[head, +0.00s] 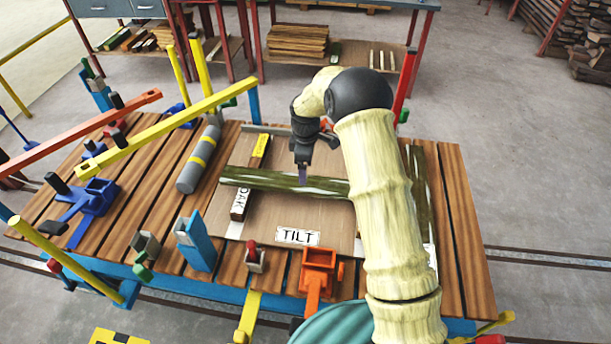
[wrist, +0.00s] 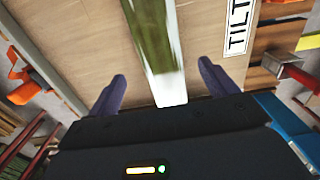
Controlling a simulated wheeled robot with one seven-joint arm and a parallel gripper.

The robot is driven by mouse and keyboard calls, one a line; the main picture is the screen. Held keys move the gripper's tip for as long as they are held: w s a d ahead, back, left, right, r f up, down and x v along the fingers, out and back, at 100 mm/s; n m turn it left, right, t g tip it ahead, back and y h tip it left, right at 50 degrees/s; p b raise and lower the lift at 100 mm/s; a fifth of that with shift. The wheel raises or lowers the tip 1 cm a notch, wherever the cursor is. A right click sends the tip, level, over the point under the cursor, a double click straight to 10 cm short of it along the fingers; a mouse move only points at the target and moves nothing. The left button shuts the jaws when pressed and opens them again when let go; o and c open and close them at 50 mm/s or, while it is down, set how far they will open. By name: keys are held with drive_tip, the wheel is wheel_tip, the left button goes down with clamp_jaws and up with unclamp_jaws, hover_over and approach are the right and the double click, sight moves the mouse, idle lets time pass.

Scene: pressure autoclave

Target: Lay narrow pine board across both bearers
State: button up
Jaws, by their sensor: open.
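A long, narrow green-streaked board (head: 265,180), which looks like the narrow pine board, runs left to right over the brown panel labelled TILT. Its left part crosses a dark bearer (head: 239,205) labelled OAK. My arm covers its right end, and a second bearer under it cannot be made out. My gripper (head: 302,174) is open, fingers pointing down at the middle of this board. In the wrist view the board (wrist: 150,35) runs in between the two spread fingers (wrist: 162,72), with a gap on each side. I cannot tell whether the board touches the bearer.
The brown panel (head: 285,215) lies on a slatted wooden table (head: 455,220). Another green-streaked strip (head: 419,180) lies right of my arm. A grey cylinder (head: 199,160), a blue block (head: 195,243), an orange clamp (head: 318,270) and yellow and orange bars stand around the left and front.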

drive_tip(key=shift+r, duration=2.35)
drive_tip(key=s+d+r+m+t, duration=0.1)
drive_tip(key=s+d+r+m, duration=0.2)
drive_tip(key=s, duration=0.6)
drive_tip(key=s+d+r+m, duration=0.3)
drive_tip(key=s+d+m, duration=0.2)
drive_tip(key=s+m, duration=0.2)
drive_tip(key=s+d+r+m+t, duration=0.1)
drive_tip(key=s+d+r+m, duration=0.2)
drive_tip(key=s, duration=0.9)
drive_tip(key=d+m, duration=0.1)
drive_tip(key=m, duration=0.1)
drive_tip(key=shift+d+r+m+t, duration=0.15)
drive_tip(key=shift+d+m+t, duration=0.15)
drive_tip(key=shift+d+m, duration=0.1)
